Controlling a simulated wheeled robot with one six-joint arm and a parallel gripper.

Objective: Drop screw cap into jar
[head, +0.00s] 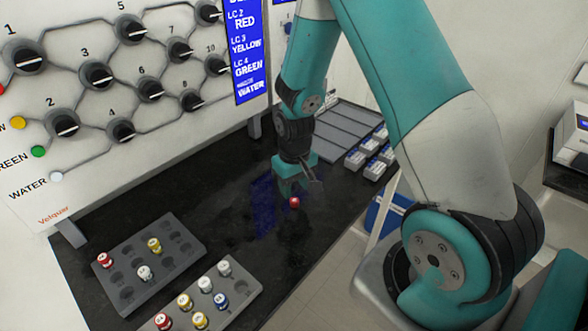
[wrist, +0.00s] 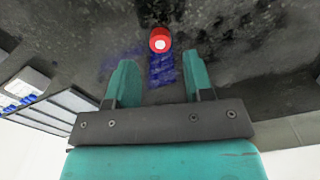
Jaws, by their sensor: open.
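A small red round piece (head: 294,202), which looks like the screw cap, is on the dark bench top. In the wrist view it (wrist: 160,40) shows a red ring around a white centre. It lies just ahead of the gap between the two fingertips and apart from them. My gripper (head: 298,186) is open and empty, pointing down close to the piece. Its two teal fingers also show in the wrist view (wrist: 160,78). I cannot pick out a jar in either view.
A grey rack (head: 122,276) and a second tray (head: 243,292) hold several small capped vials at the front left. A valve panel (head: 120,90) stands behind the bench. A grey slotted tray (head: 345,125) and white boxes (head: 355,160) lie at the back right.

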